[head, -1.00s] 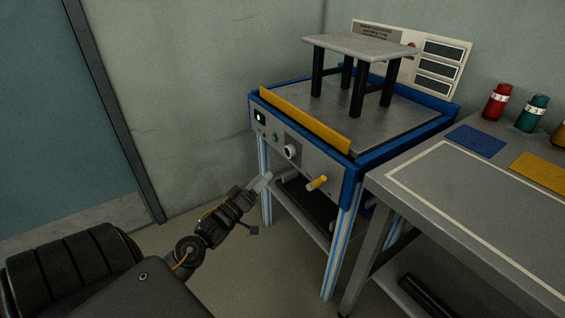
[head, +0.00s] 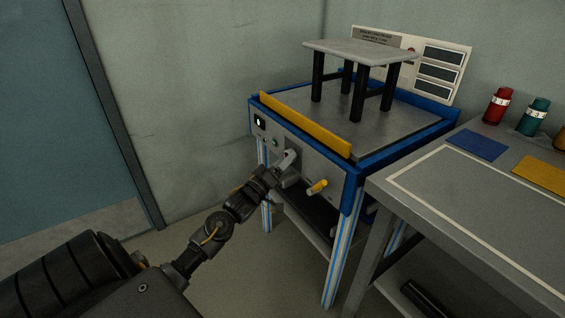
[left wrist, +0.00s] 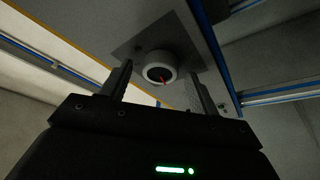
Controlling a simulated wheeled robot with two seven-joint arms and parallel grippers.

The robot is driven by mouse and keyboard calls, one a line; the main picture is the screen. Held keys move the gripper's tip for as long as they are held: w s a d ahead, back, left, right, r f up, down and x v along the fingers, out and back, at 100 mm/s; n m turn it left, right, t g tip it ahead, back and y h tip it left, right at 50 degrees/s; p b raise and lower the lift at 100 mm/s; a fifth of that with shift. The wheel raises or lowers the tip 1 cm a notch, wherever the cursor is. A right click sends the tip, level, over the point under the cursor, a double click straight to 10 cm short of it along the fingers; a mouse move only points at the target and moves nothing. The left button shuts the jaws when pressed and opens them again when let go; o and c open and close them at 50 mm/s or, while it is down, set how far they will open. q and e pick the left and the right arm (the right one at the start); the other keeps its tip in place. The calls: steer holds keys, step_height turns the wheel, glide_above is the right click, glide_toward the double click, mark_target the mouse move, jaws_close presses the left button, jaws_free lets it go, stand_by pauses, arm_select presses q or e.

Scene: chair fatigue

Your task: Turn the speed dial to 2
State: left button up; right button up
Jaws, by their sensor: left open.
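The speed dial (left wrist: 160,68) is a round white knob with a dark face and a red pointer, set on a grey square plate on the machine's front panel. In the left wrist view it sits ahead of and between the fingertips of my left gripper (left wrist: 163,82), which is open. I cannot tell whether the fingers touch it. In the head view my left gripper (head: 287,164) is at the front panel (head: 317,168) and hides the dial. The number the pointer marks is too small to read. My right gripper is not in view.
A yellow handle (head: 317,188) sticks out right of my left gripper. A yellow bar (head: 305,122) runs along the machine's front edge, and a small stool (head: 360,52) stands on top. A grey table (head: 470,215) stands at right with red and green bottles.

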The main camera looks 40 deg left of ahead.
arm_select(q)
steer(key=shift+a, duration=0.1)
steer(key=c, duration=1)
steer(key=shift+m, duration=0.5)
steer(key=shift+w+a+r+m+g+h+b, duration=0.15)
steer(key=shift+m+g+h+b, duration=0.5)
steer(key=shift+m+h, duration=2.5)
steer(key=shift+a+f+m+g+h+b, duration=0.1)
steer(key=shift+a+m+g+h+b, duration=0.45)
steer(key=shift+m, duration=5.15)
steer(key=shift+w+d+r+m+g+h+b, duration=0.2)
steer(key=shift+m+g+h, duration=1.35)
steer(key=shift+m, duration=2.9)
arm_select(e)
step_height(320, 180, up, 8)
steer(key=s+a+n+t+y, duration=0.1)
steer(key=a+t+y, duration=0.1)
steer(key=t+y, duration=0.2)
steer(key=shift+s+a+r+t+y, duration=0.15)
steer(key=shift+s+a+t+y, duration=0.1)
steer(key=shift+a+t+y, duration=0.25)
arm_select(q)
steer(key=shift+s+a+f+t+h, duration=0.1)
steer(key=shift+s+f+t+h, duration=0.05)
steer(key=shift+t+h, duration=0.1)
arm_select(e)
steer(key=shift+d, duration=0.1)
arm_select(q)
steer(key=o, duration=1)
